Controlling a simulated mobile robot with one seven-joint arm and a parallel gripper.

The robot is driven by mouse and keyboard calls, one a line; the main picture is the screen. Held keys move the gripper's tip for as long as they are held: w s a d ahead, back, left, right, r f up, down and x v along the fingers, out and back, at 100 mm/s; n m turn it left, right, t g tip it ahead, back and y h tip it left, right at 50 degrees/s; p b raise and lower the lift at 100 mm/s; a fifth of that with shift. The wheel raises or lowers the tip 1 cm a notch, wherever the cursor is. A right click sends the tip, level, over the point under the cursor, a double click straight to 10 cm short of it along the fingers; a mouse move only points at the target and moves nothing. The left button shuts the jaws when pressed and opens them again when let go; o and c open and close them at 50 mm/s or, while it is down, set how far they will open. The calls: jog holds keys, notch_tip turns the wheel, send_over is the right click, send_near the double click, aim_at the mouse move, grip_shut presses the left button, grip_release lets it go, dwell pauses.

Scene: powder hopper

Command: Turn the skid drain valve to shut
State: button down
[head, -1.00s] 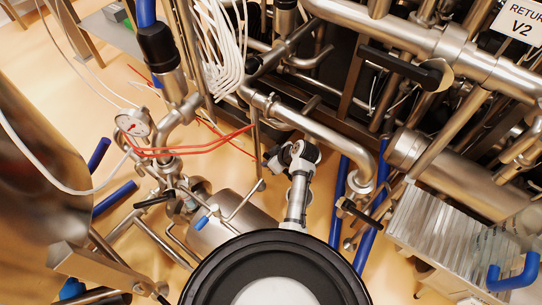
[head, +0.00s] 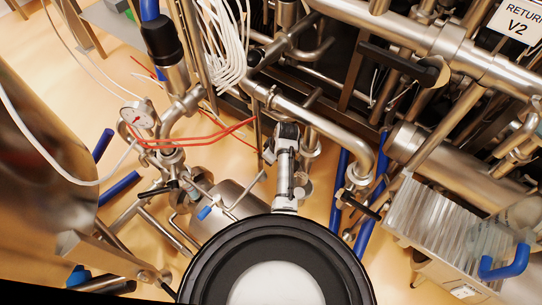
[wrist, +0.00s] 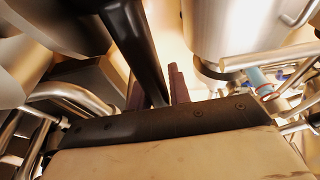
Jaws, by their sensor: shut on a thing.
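In the wrist view, my gripper (wrist: 157,92) has two dark reddish fingers, one on each side of a long black lever (wrist: 132,40). The lever runs from the top of the picture down between the fingers, and the gripper is shut on it. Its pivot and the valve body are not clear there, so I cannot tell how far it is turned. In the head view, my grey and white arm (head: 286,165) reaches in among the pipes at the middle. The fingers and the held lever cannot be made out there.
A steel vessel (head: 238,197) lies left of my arm, with a blue-tipped rod (head: 205,212) by it. Other black handles show left (head: 160,190), right (head: 358,205) and upper right (head: 400,62). A gauge (head: 140,117) and red cables (head: 195,142) are at left. Pipes crowd the space.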

jog(key=shift+s+d+f, duration=0.1)
jog(key=shift+s+f, duration=0.15)
jog(key=shift+f, duration=0.25)
jog(key=c, duration=1.3)
grip_release()
jog(key=shift+w+f, duration=0.1)
jog(key=shift+r, duration=0.2)
jog(key=shift+r, duration=0.15)
jog(key=shift+d+r, duration=0.1)
jog(key=shift+r, duration=0.25)
jog(key=v, duration=1.2)
jog(key=shift+d+r, duration=0.15)
jog(key=shift+r, duration=0.25)
